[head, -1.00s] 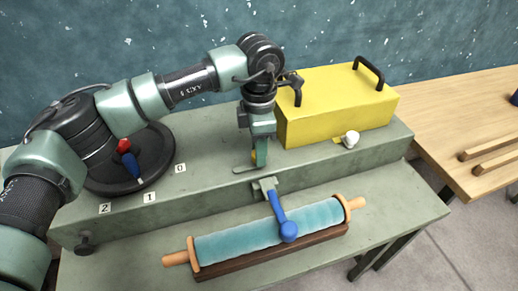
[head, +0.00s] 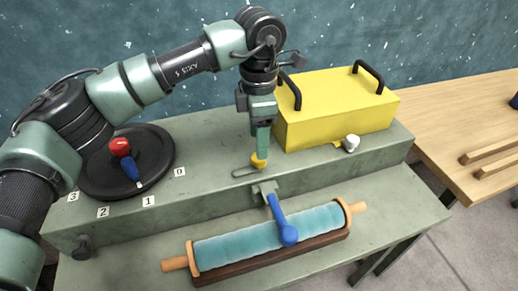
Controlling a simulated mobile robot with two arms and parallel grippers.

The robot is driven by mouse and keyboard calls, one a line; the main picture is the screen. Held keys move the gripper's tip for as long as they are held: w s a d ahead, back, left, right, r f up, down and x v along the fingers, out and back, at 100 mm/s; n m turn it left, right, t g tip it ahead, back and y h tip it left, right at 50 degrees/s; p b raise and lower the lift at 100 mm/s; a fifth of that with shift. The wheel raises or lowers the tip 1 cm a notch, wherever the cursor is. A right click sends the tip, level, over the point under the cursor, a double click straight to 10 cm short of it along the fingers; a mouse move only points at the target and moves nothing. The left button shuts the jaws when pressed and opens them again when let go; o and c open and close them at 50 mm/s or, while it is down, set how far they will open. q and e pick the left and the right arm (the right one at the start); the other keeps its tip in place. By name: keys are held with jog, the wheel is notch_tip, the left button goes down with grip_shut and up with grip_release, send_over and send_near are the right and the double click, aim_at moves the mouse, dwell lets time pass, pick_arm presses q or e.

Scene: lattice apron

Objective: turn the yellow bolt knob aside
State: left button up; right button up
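The yellow bolt knob (head: 258,160) sits on top of the grey-green raised ledge, at the right end of a short slot (head: 245,173). My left gripper (head: 262,150) points straight down over the knob. Its fingertips are just above or at the knob's top, and the lower part of the knob shows below them. The fingers line up one behind the other, so the gap between them is hidden. My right gripper is not in view.
A yellow box (head: 335,110) with black handles stands right of the gripper, a white knob (head: 351,143) at its front. A blue lever (head: 281,218) hangs over a teal roller (head: 225,244). A red-and-blue lever (head: 124,160) on a black dial stands left.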

pick_arm(q)
jog(key=shift+r, duration=1.55)
